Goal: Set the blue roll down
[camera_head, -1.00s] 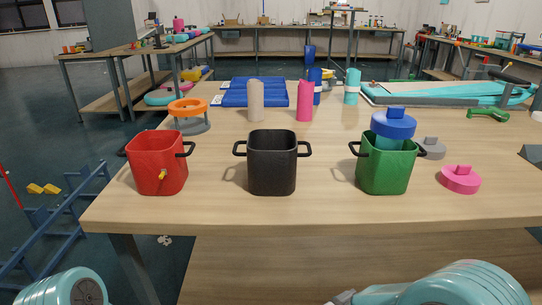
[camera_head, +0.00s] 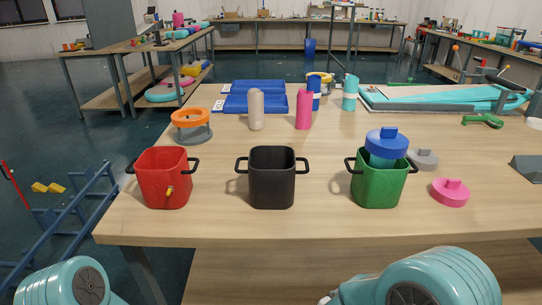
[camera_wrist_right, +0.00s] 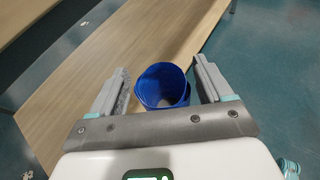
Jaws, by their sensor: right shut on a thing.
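In the right wrist view, my right gripper (camera_wrist_right: 163,68) is shut on a blue roll (camera_wrist_right: 154,88), an open-ended hollow cylinder between its two grey fingers. The roll is seen from above, over a wooden surface and close to its edge, with blue-green floor beyond. Whether its lower end touches anything is hidden. The head view does not show this gripper, only part of my right arm at the bottom. My left gripper is out of view.
Table space in front of the pots is clear.

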